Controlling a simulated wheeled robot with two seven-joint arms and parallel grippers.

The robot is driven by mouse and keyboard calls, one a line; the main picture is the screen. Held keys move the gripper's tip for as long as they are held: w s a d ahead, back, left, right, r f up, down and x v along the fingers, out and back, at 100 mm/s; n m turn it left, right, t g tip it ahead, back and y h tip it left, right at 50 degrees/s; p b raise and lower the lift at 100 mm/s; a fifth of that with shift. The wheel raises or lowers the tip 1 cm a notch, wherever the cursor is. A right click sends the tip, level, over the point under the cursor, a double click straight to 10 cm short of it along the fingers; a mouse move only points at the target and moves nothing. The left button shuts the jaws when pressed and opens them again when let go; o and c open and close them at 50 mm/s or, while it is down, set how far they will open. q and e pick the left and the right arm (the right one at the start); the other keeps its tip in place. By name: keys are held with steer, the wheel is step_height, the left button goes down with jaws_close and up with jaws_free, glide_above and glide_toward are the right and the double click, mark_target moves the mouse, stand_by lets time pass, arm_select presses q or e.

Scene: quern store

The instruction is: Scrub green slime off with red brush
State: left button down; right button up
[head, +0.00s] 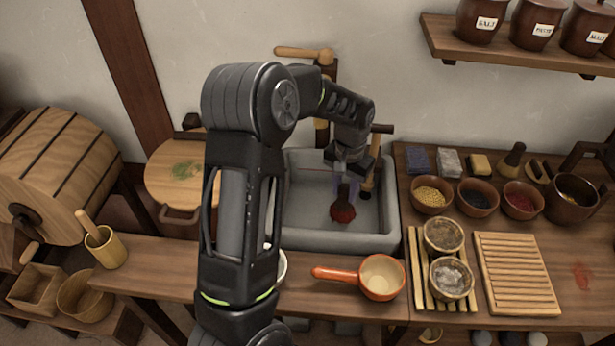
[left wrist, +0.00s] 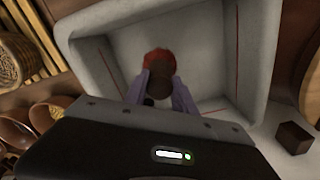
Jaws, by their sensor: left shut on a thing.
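The green slime (head: 187,170) is a blotchy patch on top of the round wooden lid (head: 160,187) at the left, partly beside my left arm. My left gripper (head: 345,178) points down into the grey stone sink (head: 300,240) and is shut on the dark handle of the red brush (head: 343,212). The brush head hangs downward inside the basin; whether it touches the bottom I cannot tell. In the left wrist view the red brush (left wrist: 160,61) shows between the fingertips of my left gripper (left wrist: 158,84), with the basin around it. My right gripper is not in view.
An orange ladle (head: 380,278) lies on the front counter below the sink. Bowls, including one of yellow grains (head: 431,194), and a slatted board (head: 515,273) fill the right counter. A wooden tap (head: 305,52) stands behind the sink. A red stain (head: 581,276) marks the right counter.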

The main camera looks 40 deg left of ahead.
arm_select(q)
steer(key=shift+r+p, duration=0.4)
steer(key=shift+r, duration=0.5)
steer(key=shift+r, duration=0.1)
step_height(320, 180, up, 7)
steer(key=p, duration=0.3)
steer(key=w+d+f+m+b, duration=0.1)
steer(key=w+d+b, duration=0.1)
steer(key=d, duration=1.4)
steer(key=shift+w+m+b, duration=0.15)
steer(key=shift+m+b, duration=0.15)
steer(key=shift+b, duration=0.25)
